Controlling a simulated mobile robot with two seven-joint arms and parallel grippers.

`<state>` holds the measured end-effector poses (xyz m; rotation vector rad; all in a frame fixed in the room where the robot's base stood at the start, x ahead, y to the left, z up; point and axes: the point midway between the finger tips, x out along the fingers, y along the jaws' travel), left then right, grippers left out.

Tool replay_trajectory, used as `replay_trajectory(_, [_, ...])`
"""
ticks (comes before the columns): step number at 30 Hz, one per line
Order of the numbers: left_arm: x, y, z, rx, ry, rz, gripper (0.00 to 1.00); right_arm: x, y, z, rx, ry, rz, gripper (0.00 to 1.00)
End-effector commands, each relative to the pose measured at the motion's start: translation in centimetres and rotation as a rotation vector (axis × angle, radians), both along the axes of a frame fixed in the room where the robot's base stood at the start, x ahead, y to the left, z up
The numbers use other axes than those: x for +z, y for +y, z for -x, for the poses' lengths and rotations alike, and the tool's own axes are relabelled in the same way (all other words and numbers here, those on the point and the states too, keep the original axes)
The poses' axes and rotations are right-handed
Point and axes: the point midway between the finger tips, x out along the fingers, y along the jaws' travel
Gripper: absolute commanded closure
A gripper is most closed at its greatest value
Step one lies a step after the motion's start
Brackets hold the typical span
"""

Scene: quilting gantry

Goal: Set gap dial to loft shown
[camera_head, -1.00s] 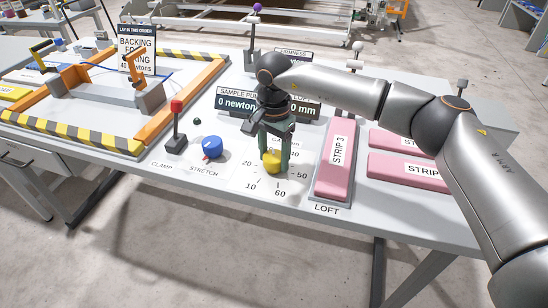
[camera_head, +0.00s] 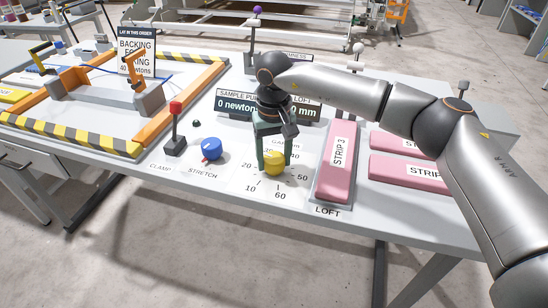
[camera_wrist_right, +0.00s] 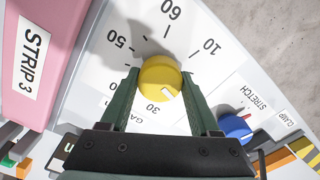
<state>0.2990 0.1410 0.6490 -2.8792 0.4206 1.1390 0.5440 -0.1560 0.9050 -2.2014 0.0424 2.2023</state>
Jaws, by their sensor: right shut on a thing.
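The yellow gap dial (camera_head: 274,163) sits on a white scale plate (camera_head: 240,181) marked with numbers from 10 to 60. My right gripper (camera_head: 274,158) points down over it, its two green fingers on either side of the knob. In the right wrist view the fingers (camera_wrist_right: 160,90) are closed against the yellow knob (camera_wrist_right: 157,74). A white mark on the knob points to the lower right there, near the 30 side. The loft display (camera_head: 305,110) is partly hidden by my gripper; "0 mm" shows. My left gripper is not in view.
Pink strip 3 (camera_head: 338,165) lies in the loft tray just right of the dial. More pink strips (camera_head: 405,170) lie further right. A blue stretch knob (camera_head: 211,149) and a red-topped clamp lever (camera_head: 176,125) stand to the left. A striped frame (camera_head: 75,138) is beyond them.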

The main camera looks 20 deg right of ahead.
Motion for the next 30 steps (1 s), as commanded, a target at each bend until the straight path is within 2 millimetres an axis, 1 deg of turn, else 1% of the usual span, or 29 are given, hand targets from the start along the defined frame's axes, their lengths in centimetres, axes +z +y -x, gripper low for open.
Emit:
replay_trajectory(6, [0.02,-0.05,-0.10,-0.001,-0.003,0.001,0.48,0.15,0.03,-0.03,0.130,-0.001,-0.002,0.93])
replay_trajectory(12, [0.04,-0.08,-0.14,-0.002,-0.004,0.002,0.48,0.16,0.03,-0.03,0.200,-0.001,-0.002,0.93])
replay_trajectory(29, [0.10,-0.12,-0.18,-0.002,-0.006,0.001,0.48,0.17,0.02,-0.04,0.230,-0.002,-0.002,0.93])
replay_trajectory(30, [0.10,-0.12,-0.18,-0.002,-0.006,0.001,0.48,0.17,0.02,-0.04,0.230,-0.002,-0.002,0.35])
